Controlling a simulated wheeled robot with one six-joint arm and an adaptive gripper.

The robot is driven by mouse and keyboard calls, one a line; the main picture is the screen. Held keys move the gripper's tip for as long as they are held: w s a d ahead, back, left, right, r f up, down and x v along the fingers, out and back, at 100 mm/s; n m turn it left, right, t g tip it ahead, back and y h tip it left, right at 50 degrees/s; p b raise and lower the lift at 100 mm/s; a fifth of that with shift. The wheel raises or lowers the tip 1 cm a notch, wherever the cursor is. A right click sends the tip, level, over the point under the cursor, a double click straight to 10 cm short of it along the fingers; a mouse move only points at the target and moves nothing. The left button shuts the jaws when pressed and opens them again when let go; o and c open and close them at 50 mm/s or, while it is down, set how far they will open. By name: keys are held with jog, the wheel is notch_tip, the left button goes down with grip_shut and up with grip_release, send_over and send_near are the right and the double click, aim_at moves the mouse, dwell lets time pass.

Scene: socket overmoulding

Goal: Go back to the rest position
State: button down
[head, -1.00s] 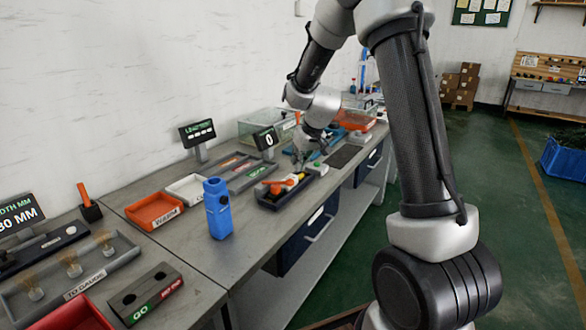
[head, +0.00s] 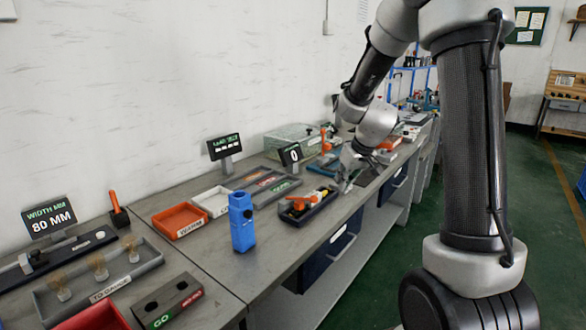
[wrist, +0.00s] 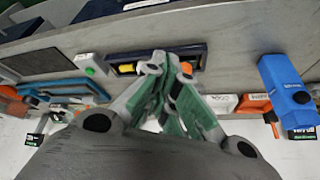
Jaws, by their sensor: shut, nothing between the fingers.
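My gripper (head: 345,184) is shut and empty, pointing down over the bench beside the right end of a dark tray. In the wrist view my gripper (wrist: 172,62) has its grey fingertips together, with green pads behind them. The dark tray (head: 318,213) holds an orange part (head: 300,202) and a small yellow part. The tray also shows in the wrist view (wrist: 200,48), just beyond the fingertips, partly hidden by them. I cannot tell the exact height of the fingertips above the bench.
A blue upright block (head: 242,222) stands left of the dark tray. Orange (head: 180,220) and white (head: 212,200) bins, a counter display (head: 291,154) and a clear box (head: 290,140) line the wall side. A GO gauge block (head: 165,302) is at front left. The floor aisle at right is clear.

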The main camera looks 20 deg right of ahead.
jog(key=s+f+m+g, duration=0.2)
jog(key=s, duration=0.5)
jog(key=s+r, duration=0.7)
jog(key=s, duration=0.5)
jog(key=s+r+t+h, duration=0.1)
jog(key=s+r, duration=0.7)
jog(key=s, duration=0.3)
jog(key=shift+s+a+r, duration=0.3)
jog(key=shift+s+a, duration=0.1)
jog(key=shift+a, duration=0.05)
